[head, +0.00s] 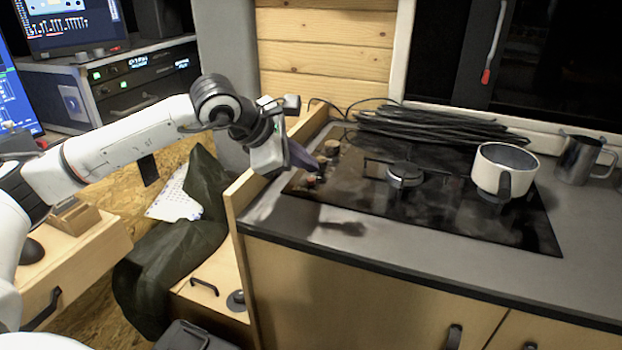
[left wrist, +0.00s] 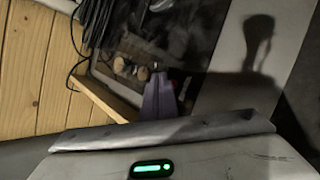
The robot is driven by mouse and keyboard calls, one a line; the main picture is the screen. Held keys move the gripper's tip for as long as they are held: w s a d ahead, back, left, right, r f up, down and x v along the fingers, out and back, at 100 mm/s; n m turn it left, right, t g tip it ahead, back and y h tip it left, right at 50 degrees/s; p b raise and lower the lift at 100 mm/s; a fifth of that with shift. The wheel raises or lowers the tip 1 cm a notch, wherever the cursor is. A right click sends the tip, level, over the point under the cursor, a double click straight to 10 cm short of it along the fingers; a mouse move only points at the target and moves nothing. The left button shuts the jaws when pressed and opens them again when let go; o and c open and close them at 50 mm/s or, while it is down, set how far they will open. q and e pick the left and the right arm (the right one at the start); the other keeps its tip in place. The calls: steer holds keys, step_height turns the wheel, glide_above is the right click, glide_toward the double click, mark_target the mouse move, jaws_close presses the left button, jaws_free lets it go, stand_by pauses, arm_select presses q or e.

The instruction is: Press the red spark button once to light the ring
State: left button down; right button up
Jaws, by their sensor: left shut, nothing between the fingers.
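My left gripper (head: 312,160) is shut and empty, its fingers pointing down at the left end of the black glass hob (head: 440,215). In the left wrist view the closed purple-grey fingertips (left wrist: 160,78) end close to the hob's row of controls. A small reddish spot (head: 311,180), probably the spark button, shows just below the fingertips in the head view. I cannot tell whether the fingers touch it. Round knobs (head: 332,147) sit beside the fingertips. A burner ring (head: 404,175) stands bare, with no flame visible. My right gripper is not in view.
A coiled black cable (head: 430,125) lies along the back. A raised wooden edge (head: 243,190) borders the counter on the left.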

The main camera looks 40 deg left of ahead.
arm_select(q)
steer(key=shift+f, duration=0.15)
stand_by(0.8)
steer(key=shift+f+b, duration=0.3)
steer(key=shift+b, duration=0.25)
steer(key=shift+f+b, duration=0.45)
steer(key=shift+b, duration=0.1)
stand_by(0.4)
stand_by(0.3)
steer(key=shift+r+p, duration=0.55)
steer(key=shift+r, duration=0.3)
step_height(320, 180, up, 5)
steer(key=p, duration=0.3)
stand_by(0.6)
